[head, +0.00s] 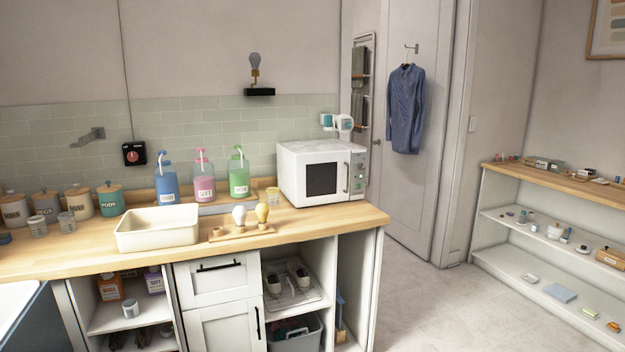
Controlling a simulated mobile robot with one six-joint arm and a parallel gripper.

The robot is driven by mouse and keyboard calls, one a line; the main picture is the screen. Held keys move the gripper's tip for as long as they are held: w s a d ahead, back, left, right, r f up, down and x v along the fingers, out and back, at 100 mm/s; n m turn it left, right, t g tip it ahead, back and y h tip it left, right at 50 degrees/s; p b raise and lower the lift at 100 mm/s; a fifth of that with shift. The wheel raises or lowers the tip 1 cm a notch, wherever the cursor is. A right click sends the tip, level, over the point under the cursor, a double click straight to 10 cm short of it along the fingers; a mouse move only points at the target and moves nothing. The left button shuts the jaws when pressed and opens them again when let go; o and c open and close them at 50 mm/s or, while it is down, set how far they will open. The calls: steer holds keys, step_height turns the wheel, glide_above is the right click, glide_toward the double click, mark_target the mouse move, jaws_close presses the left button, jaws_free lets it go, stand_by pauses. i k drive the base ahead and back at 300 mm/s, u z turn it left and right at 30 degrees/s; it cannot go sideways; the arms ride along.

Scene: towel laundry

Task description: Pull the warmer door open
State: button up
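The warmer looks like a white microwave-shaped box (300,158) on the right end of the wooden counter. Its front door (322,178) has a dark window and appears shut. A vertical handle (347,178) runs along the door's right side, beside a panel with knobs (358,170). My gripper is not in this view, so its state and its place relative to the door are hidden.
A cream basin (157,240) and a wooden stand with bulbs (240,232) sit on the counter (310,222) left of the warmer. Pump bottles (203,180) stand behind. The floor (430,300) right of the counter is clear, before an open shelf (540,185).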

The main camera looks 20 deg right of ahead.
mark_target(322, 178)
steer(key=u, duration=0.35)
steer(key=i, duration=1.2)
steer(key=z, duration=0.1)
